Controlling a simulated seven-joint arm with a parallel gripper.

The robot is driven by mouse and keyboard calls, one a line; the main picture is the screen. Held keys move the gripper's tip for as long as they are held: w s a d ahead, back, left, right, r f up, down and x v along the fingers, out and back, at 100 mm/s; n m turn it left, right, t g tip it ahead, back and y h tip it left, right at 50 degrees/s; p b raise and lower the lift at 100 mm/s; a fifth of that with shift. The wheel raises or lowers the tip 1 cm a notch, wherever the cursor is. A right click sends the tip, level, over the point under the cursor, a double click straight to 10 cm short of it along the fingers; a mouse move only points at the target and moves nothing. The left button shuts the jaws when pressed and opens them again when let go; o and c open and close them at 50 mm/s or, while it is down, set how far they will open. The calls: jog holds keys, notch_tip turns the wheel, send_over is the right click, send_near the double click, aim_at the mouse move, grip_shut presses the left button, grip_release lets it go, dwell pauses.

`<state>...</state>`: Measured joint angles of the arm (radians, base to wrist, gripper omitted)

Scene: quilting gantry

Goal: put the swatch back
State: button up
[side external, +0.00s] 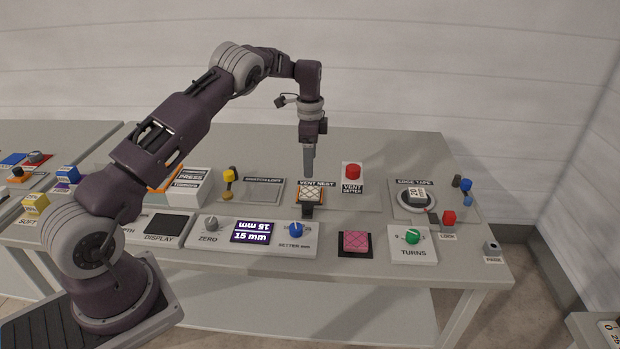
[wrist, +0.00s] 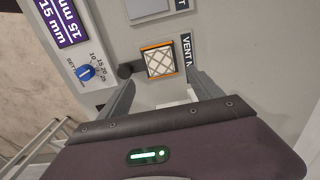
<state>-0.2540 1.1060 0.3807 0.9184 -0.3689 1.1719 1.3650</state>
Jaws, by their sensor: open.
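A cream quilted swatch (side external: 312,194) with diagonal stitch lines and an orange edge lies in the nest labelled VENT NEST. The same swatch shows in the wrist view (wrist: 160,61), beyond the fingertips. A pink quilted square (side external: 355,241) lies on a black pad (side external: 343,252) near the table's front edge. My gripper (side external: 308,172) points down above the vent nest, apart from the cream swatch. In the wrist view my gripper (wrist: 161,83) has its fingers spread wide with nothing between them.
A black knob (side external: 308,211) stands at the nest's front edge. A red button (side external: 352,171) labelled VENT SETTER is behind right. A grey SWATCH LOFT plate (side external: 264,191) lies left. A setter panel (side external: 270,250) reads 15 mm. The TURNS dial (side external: 412,236) and edge tape unit (side external: 416,198) are right.

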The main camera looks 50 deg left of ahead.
jog(key=s+d+r+n+t, duration=0.1)
jog(key=s+d+r+n, duration=0.15)
jog(key=r, duration=0.85)
jog(key=s+d+r+n+t, duration=0.2)
jog(key=s+d+r+n, duration=0.1)
jog(key=s+d+r, duration=1)
jog(key=s+d+f+n+t, duration=0.1)
jog(key=s+d, duration=0.2)
jog(key=s, duration=0.8)
jog(key=s+d+f+n+t, duration=0.1)
jog(key=s+d+n, duration=0.1)
jog(key=s, duration=0.9)
jog(key=shift+s+d+t, duration=0.25)
jog(key=shift+d+t, duration=0.05)
jog(key=shift+d, duration=0.25)
jog(key=shift+f+n, duration=0.1)
jog(key=shift+n, duration=0.15)
